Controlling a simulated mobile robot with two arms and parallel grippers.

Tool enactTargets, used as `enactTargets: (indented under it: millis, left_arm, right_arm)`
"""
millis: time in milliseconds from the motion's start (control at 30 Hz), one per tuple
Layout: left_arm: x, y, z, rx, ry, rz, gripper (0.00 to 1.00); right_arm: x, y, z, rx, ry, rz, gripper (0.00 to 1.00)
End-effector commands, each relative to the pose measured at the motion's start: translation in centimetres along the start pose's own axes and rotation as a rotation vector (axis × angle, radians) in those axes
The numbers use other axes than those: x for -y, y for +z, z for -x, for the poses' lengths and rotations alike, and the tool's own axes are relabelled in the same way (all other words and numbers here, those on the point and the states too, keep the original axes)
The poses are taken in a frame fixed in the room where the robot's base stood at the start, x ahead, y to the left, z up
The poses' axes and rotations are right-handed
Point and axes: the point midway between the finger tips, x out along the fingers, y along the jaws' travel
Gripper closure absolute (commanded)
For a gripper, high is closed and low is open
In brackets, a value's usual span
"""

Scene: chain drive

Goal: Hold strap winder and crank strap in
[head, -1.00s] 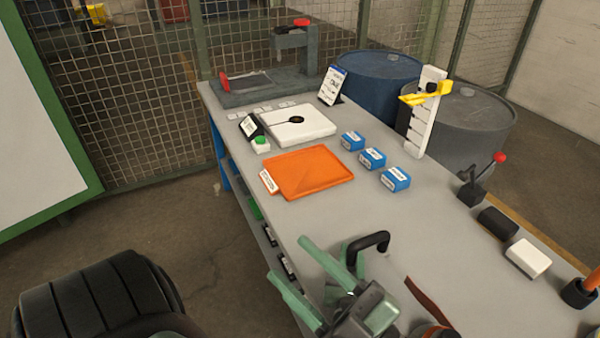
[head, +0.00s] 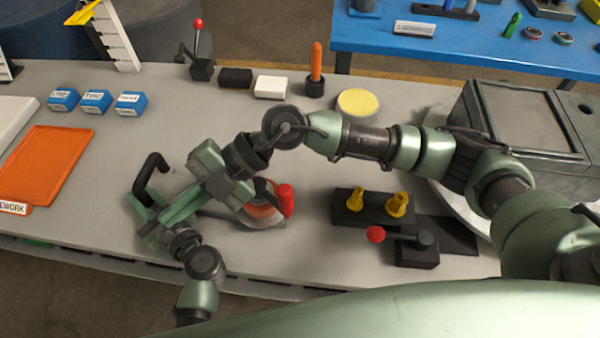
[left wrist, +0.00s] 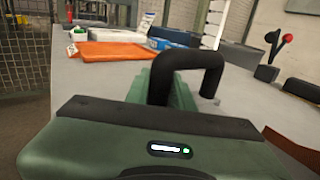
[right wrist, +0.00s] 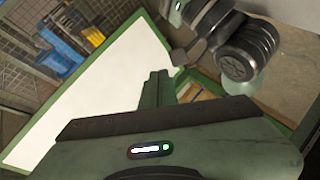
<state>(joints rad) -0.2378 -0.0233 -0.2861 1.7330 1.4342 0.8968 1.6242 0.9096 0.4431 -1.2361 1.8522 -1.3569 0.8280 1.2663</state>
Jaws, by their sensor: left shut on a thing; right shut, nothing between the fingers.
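The strap winder lies on the grey bench, partly hidden under my grippers. Its black handle (head: 150,172) stands up at its left end and also shows in the left wrist view (left wrist: 187,62). Its round drum with orange-brown strap (head: 263,203) and a red crank knob (head: 286,200) are at its right end. My left gripper (head: 143,198) comes from below and is shut at the handle end of the winder; its exact grip is hidden. My right gripper (head: 143,234) reaches across from the right, above the winder, shut and empty. Its fingers point away from the crank knob.
A black block with yellow pieces (head: 372,208) and a red-knobbed lever (head: 376,234) stand right of the winder. An orange tray (head: 45,165) and blue boxes (head: 96,101) lie left. A yellow-topped disc (head: 358,102) sits behind. The bench behind the winder is mostly clear.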

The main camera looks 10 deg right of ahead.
Motion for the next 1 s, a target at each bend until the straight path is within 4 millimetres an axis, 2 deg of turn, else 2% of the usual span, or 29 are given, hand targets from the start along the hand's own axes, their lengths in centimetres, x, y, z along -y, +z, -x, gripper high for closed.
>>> enactTargets:
  millis: [33,100,167,200,300,400,533,633,733,867,1000]
  left_arm:
    - [0.0,0.1,0.0,0.002,0.001,0.0,1.0]
    - [0.0,0.1,-0.1,0.002,0.001,0.0,1.0]
    - [0.0,0.1,0.0,0.002,0.001,0.0,1.0]
    - [0.0,0.1,0.0,0.002,0.001,0.0,1.0]
    - [0.0,0.1,0.0,0.002,0.001,0.0,1.0]
    - [0.0,0.1,0.0,0.002,0.001,0.0,1.0]
    - [0.0,0.1,0.0,0.001,0.0,0.0,1.0]
    - [0.0,0.1,0.0,0.001,0.0,0.0,1.0]
    - [0.0,0.1,0.0,0.001,0.0,0.0,1.0]
    - [0.0,0.1,0.0,0.001,0.0,0.0,1.0]
    - [0.0,0.1,0.0,0.001,0.0,0.0,1.0]
  right_arm:
    - [0.9,1.8,2.3,0.025,-0.092,0.037,1.0]
    - [2.3,3.5,5.6,0.033,-0.221,0.085,1.0]
    - [3.2,4.5,8.9,0.031,-0.324,0.119,1.0]
    - [3.7,5.0,11.2,0.024,-0.388,0.137,1.0]
    - [4.3,5.3,17.1,-0.01,-0.522,0.178,1.0]
    - [4.4,4.8,22.3,-0.054,-0.62,0.208,1.0]
    - [4.3,3.6,27.3,-0.111,-0.697,0.233,1.0]
    - [4.2,2.9,29.4,-0.142,-0.726,0.246,1.0]
    - [4.3,2.5,30.2,-0.157,-0.739,0.25,1.0]
    - [5.3,2.4,29.4,-0.162,-0.743,0.251,1.0]
    - [7.2,2.2,27.4,-0.164,-0.744,0.251,1.0]
